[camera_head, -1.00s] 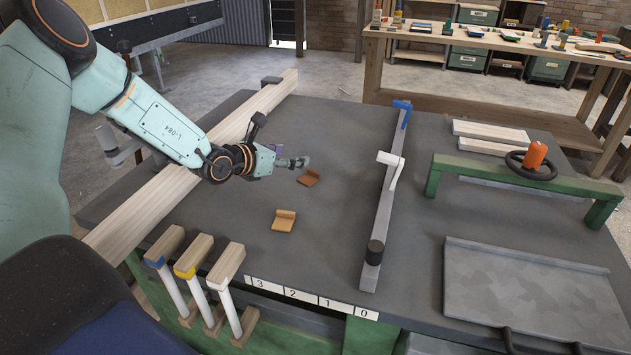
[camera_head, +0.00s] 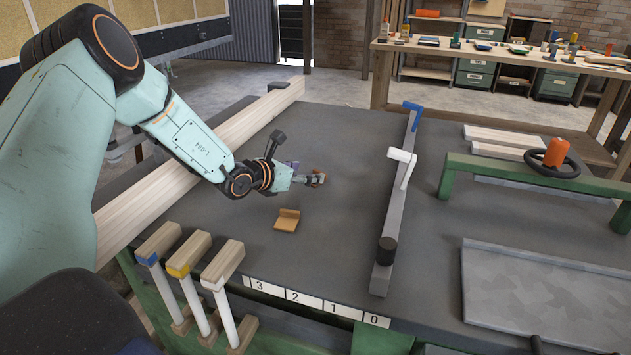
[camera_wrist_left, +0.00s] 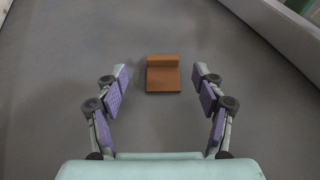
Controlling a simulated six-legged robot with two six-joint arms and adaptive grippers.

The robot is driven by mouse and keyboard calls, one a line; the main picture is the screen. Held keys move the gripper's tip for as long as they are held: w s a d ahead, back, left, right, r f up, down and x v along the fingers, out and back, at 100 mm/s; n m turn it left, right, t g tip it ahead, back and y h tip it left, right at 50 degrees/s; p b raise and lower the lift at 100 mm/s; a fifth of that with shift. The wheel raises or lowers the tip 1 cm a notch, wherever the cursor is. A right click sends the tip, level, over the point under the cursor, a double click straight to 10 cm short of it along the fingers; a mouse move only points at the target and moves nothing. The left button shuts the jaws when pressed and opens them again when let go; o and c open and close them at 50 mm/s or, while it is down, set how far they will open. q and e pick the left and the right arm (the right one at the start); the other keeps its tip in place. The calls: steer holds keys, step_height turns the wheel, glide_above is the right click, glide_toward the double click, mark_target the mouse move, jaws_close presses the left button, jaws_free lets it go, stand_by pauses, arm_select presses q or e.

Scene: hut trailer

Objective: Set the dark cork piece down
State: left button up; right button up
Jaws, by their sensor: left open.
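The dark cork piece (camera_wrist_left: 163,80) is a small rust-brown block with a raised ridge along its far edge. In the left wrist view it lies on the grey table top, centred between the spread fingers with a gap on both sides. In the head view it is mostly hidden behind the fingers. My left gripper (camera_head: 310,179) is open, low over the table beside the piece, and holds nothing. A lighter tan cork piece (camera_head: 287,221) lies on the table nearer the front. My right gripper is out of view.
A grey rail (camera_head: 393,215) with a white lever crosses the table to the right. A long wooden beam (camera_head: 240,125) runs along the left edge. Wood-topped clamps (camera_head: 222,265) stand at the front left. The table (camera_head: 340,235) is clear between the tan piece and the rail.

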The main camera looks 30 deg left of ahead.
mark_target(319, 172)
arm_select(q)
steer(key=x, duration=0.2)
steer(key=b+x, duration=0.1)
steer(key=x, duration=0.1)
steer(key=shift+d+f, duration=0.25)
steer(key=shift+w+f, duration=0.1)
steer(key=shift+w, duration=0.15)
steer(key=shift+a, duration=0.1)
steer(key=shift+s, duration=0.1)
steer(key=shift+c, duration=0.4)
steer(key=c, duration=0.8)
